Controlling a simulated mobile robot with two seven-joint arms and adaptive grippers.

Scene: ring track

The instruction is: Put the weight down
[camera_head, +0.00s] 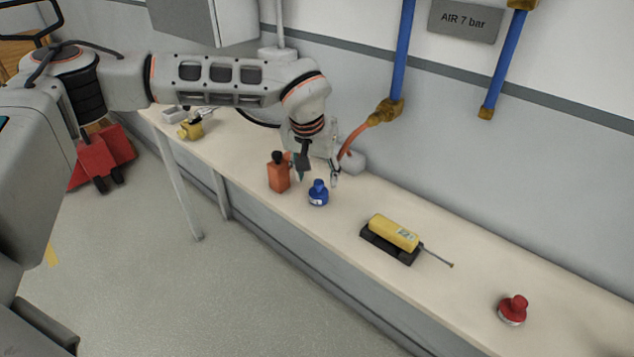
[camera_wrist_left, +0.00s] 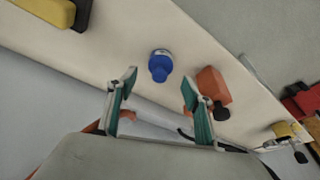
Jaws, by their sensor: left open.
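A blue weight (camera_head: 318,197) with a knob on top stands upright on the bench (camera_head: 450,300). My left gripper (camera_head: 318,175) is just above and behind it, with its fingers apart and nothing between them. In the left wrist view the blue weight (camera_wrist_left: 160,68) stands just beyond the gap between the two green-padded fingertips (camera_wrist_left: 159,90), apart from both. A red weight (camera_head: 512,311) of similar shape stands at the right part of the bench. My right gripper is not in view.
An orange bottle (camera_head: 278,177) with a black cap stands close to the left of the blue weight. A yellow tool (camera_head: 394,232) with a thin rod lies in a black cradle (camera_head: 388,246). Bench space between cradle and red weight is clear.

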